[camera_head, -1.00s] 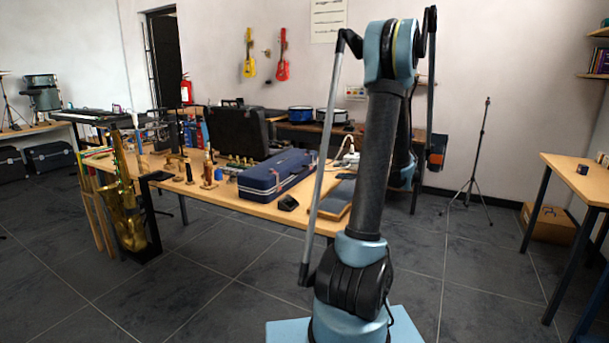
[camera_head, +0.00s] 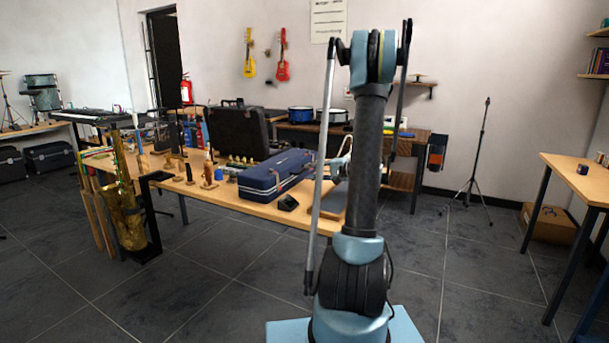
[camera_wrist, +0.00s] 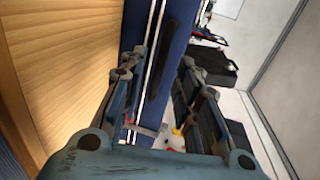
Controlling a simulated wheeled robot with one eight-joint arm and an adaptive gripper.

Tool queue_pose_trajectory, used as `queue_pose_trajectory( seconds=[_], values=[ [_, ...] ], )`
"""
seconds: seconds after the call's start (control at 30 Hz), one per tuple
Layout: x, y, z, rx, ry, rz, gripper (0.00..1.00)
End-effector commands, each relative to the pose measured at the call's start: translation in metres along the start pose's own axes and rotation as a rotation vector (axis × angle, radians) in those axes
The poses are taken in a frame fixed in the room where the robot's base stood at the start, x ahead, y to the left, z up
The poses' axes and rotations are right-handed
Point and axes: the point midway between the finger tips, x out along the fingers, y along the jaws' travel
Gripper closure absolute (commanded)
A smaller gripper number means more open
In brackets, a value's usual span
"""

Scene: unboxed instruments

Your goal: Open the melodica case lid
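The melodica case, a long dark blue case (camera_head: 272,176) with pale trim, lies on the wooden table with its lid down. In the wrist view the blue case (camera_wrist: 181,45) runs up the picture, with pale lines along its edge and a black handle-like bar on its face. My gripper (camera_wrist: 163,58) is open, its two fingers spread with the case beyond and between them. I cannot tell whether a finger touches the case. In the head view my gripper is mostly hidden behind my arm.
The wooden table (camera_head: 232,199) holds a large black case (camera_head: 238,131) behind the blue one, a small black object (camera_head: 288,203) by its near end and several small wooden items to the left. A saxophone (camera_head: 124,208) stands at the table's left end. The front floor is clear.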

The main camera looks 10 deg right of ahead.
Motion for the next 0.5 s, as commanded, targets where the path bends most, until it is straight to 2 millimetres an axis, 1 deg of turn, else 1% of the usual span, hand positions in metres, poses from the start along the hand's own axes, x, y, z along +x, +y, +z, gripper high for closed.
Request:
queue_pose_trajectory(
  seconds=[0.03, 0.1, 0.2, 0.33, 0.5],
  values=[
    [0.008, 0.0, 0.0, 0.0, -0.002, 0.0, 0.7],
    [0.018, 0.0, 0.001, 0.0, -0.002, 0.0, 0.7],
    [0.028, 0.0, 0.001, 0.0, -0.001, 0.0, 0.7],
    [0.036, 0.0, 0.001, 0.0, -0.001, 0.0, 0.7],
    [0.039, 0.0, 0.0, 0.0, 0.001, 0.0, 0.7]
  ],
)
